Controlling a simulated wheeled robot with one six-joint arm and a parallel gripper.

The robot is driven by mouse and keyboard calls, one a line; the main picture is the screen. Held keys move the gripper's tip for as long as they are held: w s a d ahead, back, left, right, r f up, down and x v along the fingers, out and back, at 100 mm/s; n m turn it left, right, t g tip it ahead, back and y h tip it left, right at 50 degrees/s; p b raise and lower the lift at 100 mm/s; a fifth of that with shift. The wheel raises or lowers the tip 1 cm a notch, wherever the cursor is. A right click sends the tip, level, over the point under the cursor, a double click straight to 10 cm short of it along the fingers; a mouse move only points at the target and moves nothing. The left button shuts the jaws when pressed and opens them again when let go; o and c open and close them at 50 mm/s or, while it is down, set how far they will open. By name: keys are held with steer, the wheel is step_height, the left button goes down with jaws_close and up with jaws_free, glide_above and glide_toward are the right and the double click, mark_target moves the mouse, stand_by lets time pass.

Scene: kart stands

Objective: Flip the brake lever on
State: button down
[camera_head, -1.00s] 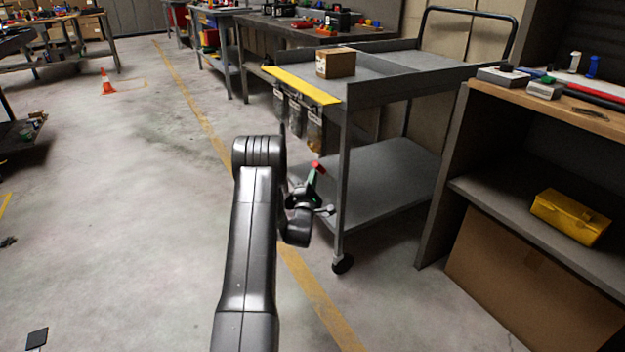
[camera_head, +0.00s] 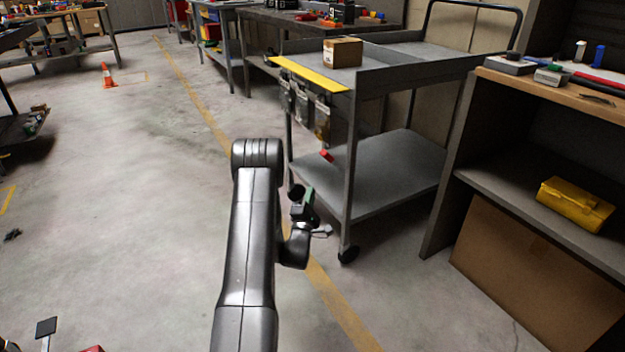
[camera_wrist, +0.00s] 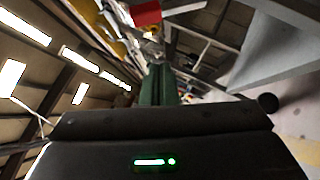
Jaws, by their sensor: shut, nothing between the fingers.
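The grey cart (camera_head: 375,85) has a yellow strip along its front edge. A small red piece (camera_head: 327,155), probably the brake lever's end, shows at the cart's front below the hanging boxes. The rest of the lever is too small to tell. My gripper (camera_head: 308,190) has green fingers and is shut and empty, below and left of the red piece with a gap between them. In the wrist view, the green fingers (camera_wrist: 158,84) are together, pointing up toward the red piece (camera_wrist: 146,13) near the top edge. The lever's setting cannot be told.
Grey boxes (camera_head: 321,117) hang from the cart's front. A cardboard box (camera_head: 342,53) stands on its top. A wooden-topped bench (camera_head: 560,85) with a yellow case (camera_head: 575,206) on its shelf is at right. The floor at left is mostly clear.

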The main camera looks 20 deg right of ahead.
steer(key=shift+v, duration=1.2)
steer(key=shift+w+d+f, duration=0.1)
steer(key=shift+f, duration=0.05)
